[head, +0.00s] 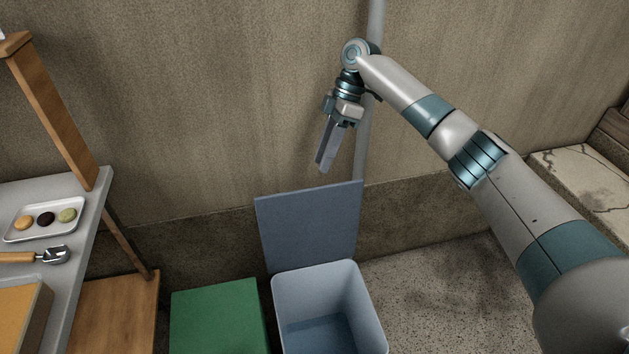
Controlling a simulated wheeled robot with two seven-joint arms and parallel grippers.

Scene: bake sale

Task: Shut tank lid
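The tank (367,310) is a blue-grey open bin on the floor at bottom centre, and its inside shows from above. Its flat blue-grey lid (310,228) stands upright at the bin's back edge, in front of the wall. My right gripper (321,168) hangs above the lid's top edge, pointing down, apart from it. Its fingers look close together, but from this angle I cannot tell whether they are open or shut. I see nothing held in it. My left gripper is not in view.
A green box (218,318) stands just left of the tank. A grey-topped counter (83,245) at left bears a white tray (72,227) of macarons and a scoop (52,256). A grey pipe (366,150) runs down the wall. Bare floor (440,295) lies right of the tank.

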